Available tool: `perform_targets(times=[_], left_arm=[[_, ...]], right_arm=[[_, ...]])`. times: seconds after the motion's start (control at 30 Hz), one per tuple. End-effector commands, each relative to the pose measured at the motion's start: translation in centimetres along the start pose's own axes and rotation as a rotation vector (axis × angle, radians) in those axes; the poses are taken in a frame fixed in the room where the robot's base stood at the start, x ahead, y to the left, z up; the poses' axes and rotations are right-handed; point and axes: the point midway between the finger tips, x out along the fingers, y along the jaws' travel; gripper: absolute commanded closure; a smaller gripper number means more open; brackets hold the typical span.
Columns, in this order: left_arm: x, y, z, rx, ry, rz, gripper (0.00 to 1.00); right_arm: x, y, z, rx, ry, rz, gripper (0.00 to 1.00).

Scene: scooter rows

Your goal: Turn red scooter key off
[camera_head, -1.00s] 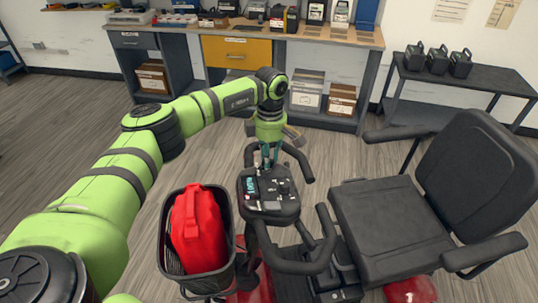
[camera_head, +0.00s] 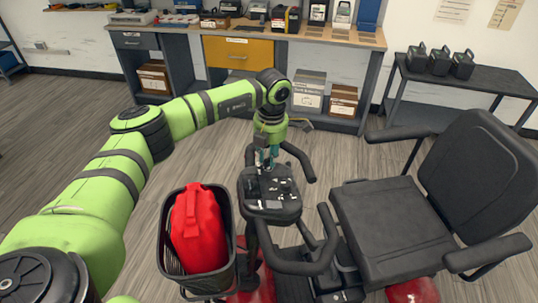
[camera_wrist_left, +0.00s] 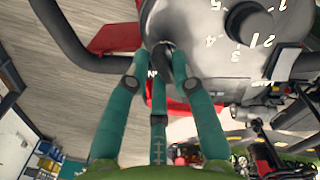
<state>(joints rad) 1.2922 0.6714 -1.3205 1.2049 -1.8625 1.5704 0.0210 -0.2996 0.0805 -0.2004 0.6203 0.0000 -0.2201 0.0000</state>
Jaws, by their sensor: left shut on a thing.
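The red scooter (camera_head: 412,291) stands in front of me, with its dark control console (camera_head: 272,203) between black handlebars. My left gripper (camera_head: 267,160) reaches down to the far edge of the console. In the left wrist view its teal fingers (camera_wrist_left: 164,62) are closed around a small dark key (camera_wrist_left: 163,48) at the edge of the grey console (camera_wrist_left: 195,35). The fingertips hide most of the key, so I cannot tell its angle. A black dial (camera_wrist_left: 248,22) with white numbers sits beside it. My right gripper is not in view.
The black seat (camera_head: 390,222) is at right. A workbench (camera_head: 345,36) and a side table (camera_head: 480,82) with dark battery-like boxes stand behind. Open floor surrounds the scooter.

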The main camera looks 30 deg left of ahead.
Motion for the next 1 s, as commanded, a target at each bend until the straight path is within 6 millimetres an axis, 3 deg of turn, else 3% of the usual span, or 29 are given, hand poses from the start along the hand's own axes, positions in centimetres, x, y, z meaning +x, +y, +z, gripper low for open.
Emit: perform_targets(times=[0.3, 0.8, 0.83, 0.87, 0.9, 1.0], left_arm=[[-0.11, -0.01, 0.03, -0.106, -0.003, 0.015, 1.00], [-0.14, 0.02, 0.02, -0.125, -0.003, 0.018, 1.00], [-0.14, 0.02, 0.02, -0.125, -0.003, 0.018, 0.67], [-0.14, 0.02, 0.02, -0.125, -0.003, 0.018, 0.55], [-0.14, 0.02, 0.02, -0.125, -0.003, 0.018, 0.51], [-0.11, 0.01, 0.00, -0.124, -0.002, 0.017, 0.51]], right_arm=[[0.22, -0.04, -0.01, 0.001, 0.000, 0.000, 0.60], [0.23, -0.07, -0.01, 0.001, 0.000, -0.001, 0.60], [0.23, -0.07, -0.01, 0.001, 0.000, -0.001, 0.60], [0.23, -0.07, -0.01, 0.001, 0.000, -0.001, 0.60], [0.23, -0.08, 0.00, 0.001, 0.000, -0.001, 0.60], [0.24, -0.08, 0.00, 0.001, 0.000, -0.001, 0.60]])
